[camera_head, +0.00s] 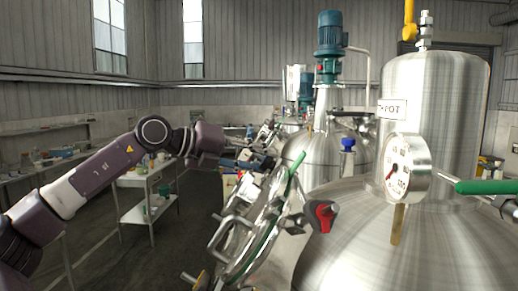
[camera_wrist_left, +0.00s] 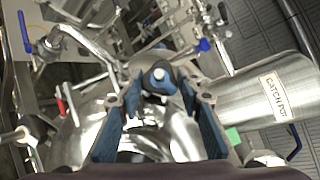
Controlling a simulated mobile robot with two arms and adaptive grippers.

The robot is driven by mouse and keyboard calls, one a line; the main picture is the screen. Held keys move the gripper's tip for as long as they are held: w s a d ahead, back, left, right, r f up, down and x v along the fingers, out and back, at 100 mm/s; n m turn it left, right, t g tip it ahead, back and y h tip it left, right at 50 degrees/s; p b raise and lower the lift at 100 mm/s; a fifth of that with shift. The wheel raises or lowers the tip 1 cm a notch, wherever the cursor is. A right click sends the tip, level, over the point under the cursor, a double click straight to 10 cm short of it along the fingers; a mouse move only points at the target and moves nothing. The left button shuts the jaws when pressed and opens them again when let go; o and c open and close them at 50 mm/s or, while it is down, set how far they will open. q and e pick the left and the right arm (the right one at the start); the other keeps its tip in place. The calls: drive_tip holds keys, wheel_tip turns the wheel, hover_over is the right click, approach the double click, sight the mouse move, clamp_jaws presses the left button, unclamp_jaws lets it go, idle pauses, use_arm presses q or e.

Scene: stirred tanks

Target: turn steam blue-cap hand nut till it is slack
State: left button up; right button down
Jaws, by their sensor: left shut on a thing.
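In the left wrist view, a blue-capped nut (camera_wrist_left: 158,78) with a pale round centre sits between the fingertips of my left gripper (camera_wrist_left: 160,92). The gripper is shut on it, with one blue-padded finger on each side. In the head view, my left gripper (camera_head: 247,157) reaches in from the left, level, toward the pipework beside the tanks. There the nut is too small and covered to make out. My right gripper is in neither view.
The catch pot (camera_wrist_left: 258,92) lies right of the fingers in the left wrist view. In the head view, a dial gauge (camera_head: 407,168), a red-handled valve (camera_head: 321,214) and a steel tank (camera_head: 400,255) fill the right. A wheeled trolley (camera_head: 147,178) stands behind my left arm.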

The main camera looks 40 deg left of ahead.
use_arm(q)
drive_tip(key=n, duration=0.2)
drive_tip(key=n+g+y+p, duration=0.1)
drive_tip(key=n, duration=0.1)
drive_tip(key=shift+w+r+g+y, duration=0.1)
drive_tip(key=shift+g+y, duration=0.2)
drive_tip(key=n+g, duration=0.1)
drive_tip(key=n, duration=0.2)
drive_tip(key=n+g+y, duration=0.1)
drive_tip(key=n, duration=0.1)
drive_tip(key=shift+w+d+r+g, duration=0.1)
drive_tip(key=shift+d+r+g, duration=0.05)
drive_tip(key=shift+r+g, duration=0.15)
drive_tip(key=o, duration=1.2)
drive_tip(key=shift+c, duration=0.2)
drive_tip(key=v, duration=1.2)
